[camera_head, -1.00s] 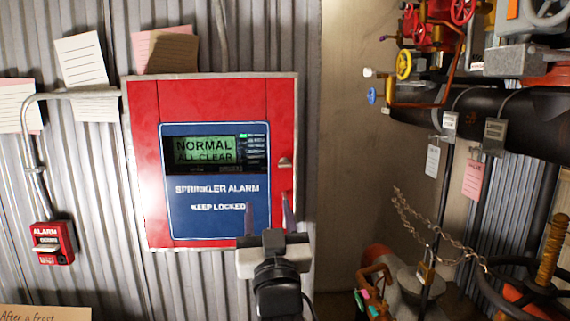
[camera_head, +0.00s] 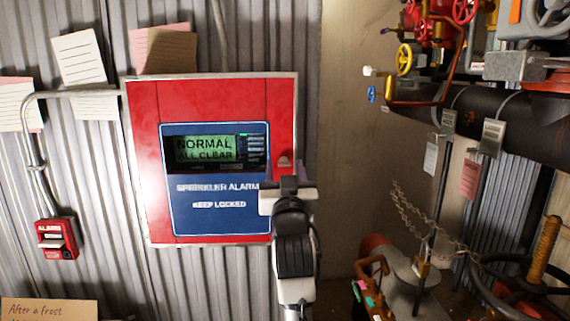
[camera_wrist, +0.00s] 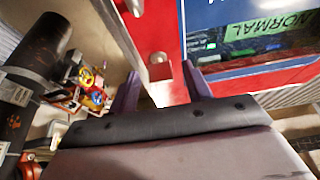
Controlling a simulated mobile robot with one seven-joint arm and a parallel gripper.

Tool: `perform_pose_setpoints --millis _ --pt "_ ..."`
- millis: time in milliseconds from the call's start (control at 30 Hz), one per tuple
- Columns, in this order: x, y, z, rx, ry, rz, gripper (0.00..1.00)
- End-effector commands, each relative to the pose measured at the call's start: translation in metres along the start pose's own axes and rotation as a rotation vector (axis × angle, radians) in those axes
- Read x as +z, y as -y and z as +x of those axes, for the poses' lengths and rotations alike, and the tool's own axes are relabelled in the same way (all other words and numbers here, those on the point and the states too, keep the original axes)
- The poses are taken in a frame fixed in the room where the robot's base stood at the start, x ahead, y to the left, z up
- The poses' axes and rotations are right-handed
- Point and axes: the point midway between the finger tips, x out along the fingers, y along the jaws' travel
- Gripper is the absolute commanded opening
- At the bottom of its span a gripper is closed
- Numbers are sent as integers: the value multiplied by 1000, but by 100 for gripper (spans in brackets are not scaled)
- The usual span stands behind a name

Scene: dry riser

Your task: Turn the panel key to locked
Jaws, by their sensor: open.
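The red alarm panel (camera_head: 205,105) hangs on the corrugated wall, its green display reading NORMAL, ALL CLEAR. A small metal fitting (camera_head: 284,161), which looks like the panel's key, sits on its right side. In the wrist view this fitting (camera_wrist: 158,66) shows between my fingers. My gripper (camera_head: 286,170) is open at the panel's right side. In the wrist view, my gripper (camera_wrist: 160,78) has one finger on each side of the fitting, with gaps visible. I cannot tell which way the key points.
A red alarm pull box (camera_head: 56,238) is on the wall at left, under a conduit and pinned papers. To the right stand a large black pipe (camera_head: 440,112), valves, hanging tags and a chain (camera_head: 412,215). The bare wall strip (camera_head: 345,160) beside the panel is clear.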

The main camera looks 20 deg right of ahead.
Motion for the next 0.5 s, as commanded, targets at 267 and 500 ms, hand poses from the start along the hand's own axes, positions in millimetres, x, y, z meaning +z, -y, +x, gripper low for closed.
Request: perform_pose_setpoints --millis 267,500 --pt "0 0 8 0 -1 -1 49" --pt "0 0 7 0 -1 0 33"
